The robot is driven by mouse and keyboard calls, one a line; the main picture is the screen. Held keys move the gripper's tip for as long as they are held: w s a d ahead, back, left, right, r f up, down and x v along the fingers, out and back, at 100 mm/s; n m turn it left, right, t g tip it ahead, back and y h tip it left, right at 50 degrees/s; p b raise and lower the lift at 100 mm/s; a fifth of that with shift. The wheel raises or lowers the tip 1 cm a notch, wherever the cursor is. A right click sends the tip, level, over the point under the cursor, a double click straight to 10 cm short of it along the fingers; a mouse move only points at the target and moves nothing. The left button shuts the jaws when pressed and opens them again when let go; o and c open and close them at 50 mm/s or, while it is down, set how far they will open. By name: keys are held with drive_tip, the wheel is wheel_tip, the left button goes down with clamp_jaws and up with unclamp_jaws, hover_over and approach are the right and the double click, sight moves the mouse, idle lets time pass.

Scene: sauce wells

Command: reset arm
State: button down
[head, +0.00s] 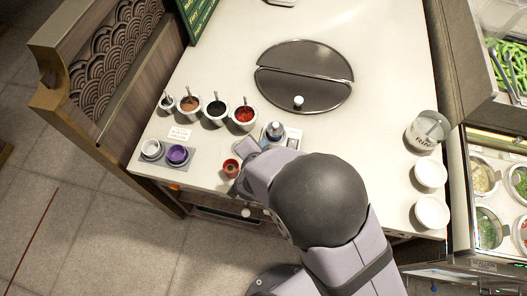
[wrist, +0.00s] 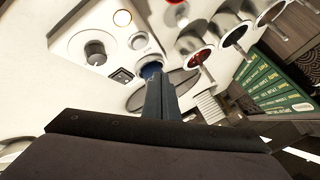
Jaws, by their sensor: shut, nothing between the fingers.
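My gripper (wrist: 154,78) is shut and empty; its narrow fingers show together in the wrist view. In the head view my arm reaches in from the bottom and hides much of the gripper, which is over the counter close to a small red cup (head: 231,167). Several sauce wells with ladles stand in a row beyond it, among them a red-sauce well (head: 244,115), which also shows in the wrist view (wrist: 195,46). A white cup (head: 151,147) and a purple cup (head: 177,154) sit on a grey tray (head: 164,164) at the left.
A control panel with a knob (wrist: 95,52) lies near the gripper. A round dark two-part lid (head: 303,70) is set in the counter behind. White bowls (head: 431,173) and a labelled container (head: 422,134) stand at the right. A wooden partition (head: 95,75) bounds the left.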

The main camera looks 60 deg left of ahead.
idle(0.3)
drive_tip(key=w+d+r+g+h, duration=0.1)
drive_tip(key=w+d+r, duration=0.1)
drive_tip(key=w+d, duration=0.35)
drive_tip(key=w+d+r+h, duration=0.1)
drive_tip(key=w+d+r, duration=0.15)
drive_tip(key=w, duration=0.55)
drive_tip(key=w+d+r+g+h, duration=0.1)
drive_tip(key=w+d, duration=0.2)
drive_tip(key=d, duration=0.3)
drive_tip(key=w+d+r, duration=0.1)
drive_tip(key=w+d, duration=0.2)
drive_tip(key=d, duration=0.4)
drive_tip(key=s+d+r+g+h, duration=0.1)
drive_tip(key=s+d, duration=0.1)
drive_tip(key=d, duration=0.8)
drive_tip(key=s+d+r+g+h, duration=0.1)
drive_tip(key=s+d, duration=0.2)
drive_tip(key=d, duration=0.7)
drive_tip(key=s+d+r+m+g+h, duration=0.1)
drive_tip(key=s+d+h, duration=0.1)
drive_tip(key=d, duration=0.8)
drive_tip(key=shift+s+r+g, duration=0.4)
drive_tip(key=shift+s, duration=0.1)
